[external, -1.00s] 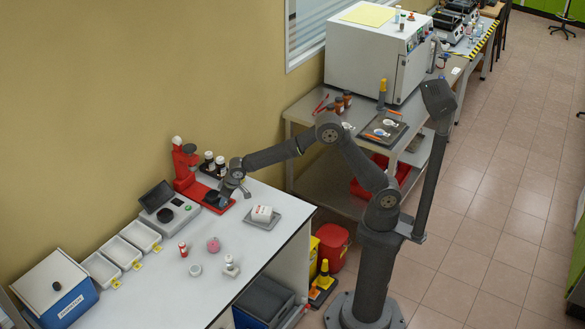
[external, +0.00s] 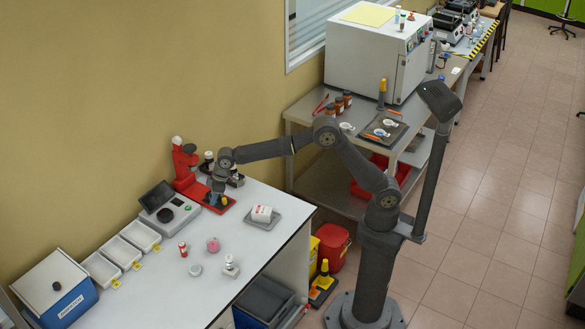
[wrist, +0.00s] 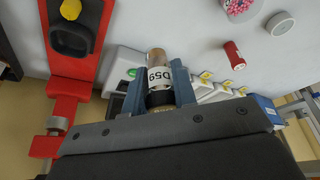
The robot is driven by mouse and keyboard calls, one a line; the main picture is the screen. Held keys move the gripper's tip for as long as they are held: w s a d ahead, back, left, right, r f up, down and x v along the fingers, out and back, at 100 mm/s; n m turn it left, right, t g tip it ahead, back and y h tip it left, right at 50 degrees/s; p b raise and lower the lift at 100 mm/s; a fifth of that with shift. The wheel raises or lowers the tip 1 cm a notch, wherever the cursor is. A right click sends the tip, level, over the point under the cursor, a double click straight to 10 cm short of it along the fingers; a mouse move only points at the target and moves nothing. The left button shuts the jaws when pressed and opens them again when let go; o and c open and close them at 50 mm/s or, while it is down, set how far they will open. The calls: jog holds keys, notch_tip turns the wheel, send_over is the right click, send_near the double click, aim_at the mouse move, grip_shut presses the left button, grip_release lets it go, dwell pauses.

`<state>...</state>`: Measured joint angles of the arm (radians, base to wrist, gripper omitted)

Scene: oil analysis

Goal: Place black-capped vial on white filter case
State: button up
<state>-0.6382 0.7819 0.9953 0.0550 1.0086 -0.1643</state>
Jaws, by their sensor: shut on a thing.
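In the wrist view my gripper (wrist: 155,97) is shut on a brown vial (wrist: 157,60) with a white label reading "D59". Its dark cap end sits between the blue-grey jaws. In the external view my gripper (external: 217,194) is above the red stand's base at the back of the white bench; the vial cannot be made out there. A small round white case, likely the filter case, lies on the bench (external: 195,270) and at the upper right of the wrist view (wrist: 280,23). My gripper is well apart from it.
A red stand (external: 184,165) is close to my gripper. Near the white case are a red vial (external: 183,250), a container of pink contents (external: 213,244) and a small white-topped item (external: 231,265). A tray (external: 282,219) holds a white box. White bins (external: 121,250) line the wall side.

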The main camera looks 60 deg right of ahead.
jog(key=s+a+r+n+g+y, duration=0.1)
jog(key=s+a+n, duration=0.2)
jog(key=a, duration=0.5)
jog(key=s+a+n+g+y, duration=0.1)
jog(key=s+a+n, duration=0.25)
jog(key=a, duration=0.35)
send_near(191, 271)
jog(key=shift+w+a+f, duration=0.1)
jog(key=shift+w+a, duration=0.15)
jog(key=shift+a, duration=0.65)
jog(key=shift+s+a+f, duration=0.1)
jog(key=shift+a+f, duration=0.15)
jog(key=shift+f, duration=1.9)
jog(key=shift+f, duration=0.15)
jog(key=o, duration=1)
